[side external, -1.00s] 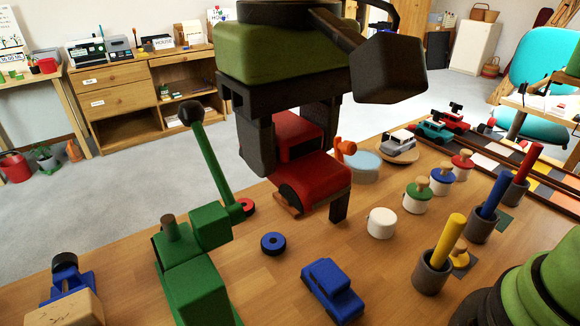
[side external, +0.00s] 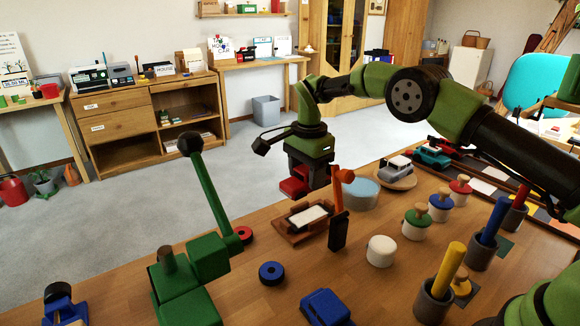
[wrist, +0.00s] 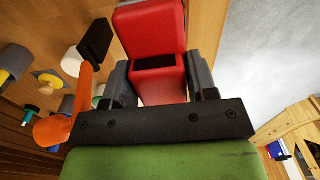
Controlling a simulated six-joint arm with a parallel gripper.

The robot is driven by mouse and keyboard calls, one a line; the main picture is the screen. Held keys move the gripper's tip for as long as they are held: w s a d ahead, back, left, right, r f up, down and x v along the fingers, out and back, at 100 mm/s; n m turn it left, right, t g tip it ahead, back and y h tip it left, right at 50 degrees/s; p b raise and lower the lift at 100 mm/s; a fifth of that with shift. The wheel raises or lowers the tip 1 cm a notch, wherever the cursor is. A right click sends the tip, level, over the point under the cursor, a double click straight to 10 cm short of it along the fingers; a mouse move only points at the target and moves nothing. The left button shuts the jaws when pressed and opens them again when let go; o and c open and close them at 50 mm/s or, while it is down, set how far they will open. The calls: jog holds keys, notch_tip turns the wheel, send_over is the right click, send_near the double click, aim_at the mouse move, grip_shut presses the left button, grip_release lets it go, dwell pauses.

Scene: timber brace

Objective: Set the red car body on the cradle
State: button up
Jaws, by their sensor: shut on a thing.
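The red car body (side external: 293,188) is held between the fingers of my gripper (side external: 308,178), above and behind the cradle in the side view. In the wrist view the red body (wrist: 152,28) sits between the two grey fingers of my gripper (wrist: 160,85), with a dark rectangular opening in it. The brown cradle (side external: 290,232) stands on the table with a pale pad inside, and nothing red rests on it. An orange lever (side external: 338,190) with a black block (side external: 338,232) stands at the cradle's right side. The lever also shows in the wrist view (wrist: 62,122).
A green toggle-like fixture (side external: 205,255) with a long arm stands to the left. A blue ring (side external: 271,273), a blue car (side external: 325,308) and a white cylinder (side external: 381,250) lie in front. A light blue disc (side external: 360,192) and a grey car (side external: 394,168) are behind right.

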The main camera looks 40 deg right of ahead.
aim_at(309, 216)
jog(key=shift+d+f+m, duration=0.4)
jog(key=shift+d+f, duration=0.2)
jog(key=shift+f, duration=3.35)
jog(key=o, duration=1)
jog(key=shift+r, duration=3.6)
